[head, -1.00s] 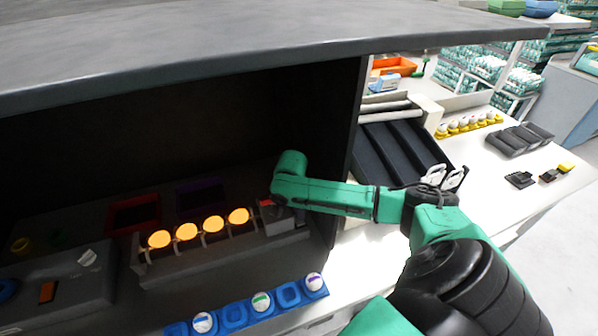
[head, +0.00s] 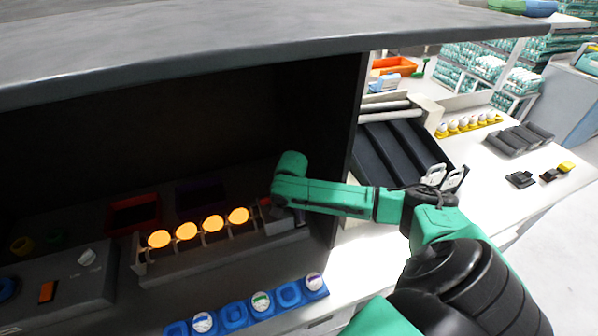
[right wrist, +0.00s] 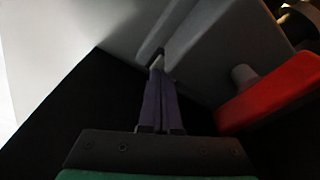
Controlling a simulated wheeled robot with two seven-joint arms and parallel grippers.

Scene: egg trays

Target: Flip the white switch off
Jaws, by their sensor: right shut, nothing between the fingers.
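My right gripper (head: 284,205) reaches into the dark booth, at the right end of the lamp strip. In the right wrist view its two dark purple fingers (right wrist: 159,76) are shut together with nothing between them. Their tips are close to a grey housing (right wrist: 205,50); I cannot tell whether they touch it. A small pale piece shows at the tips, too small to make out. A white switch-like piece (head: 87,257) is on the grey control box (head: 75,280) at the left, far from the gripper. My left gripper is not in view.
A row of glowing orange lamps (head: 213,224) stands left of the gripper. A red block (right wrist: 270,93) is close to its right in the wrist view. A blue egg tray (head: 236,313) lies in front. The booth's side wall (head: 349,150) is beside my arm.

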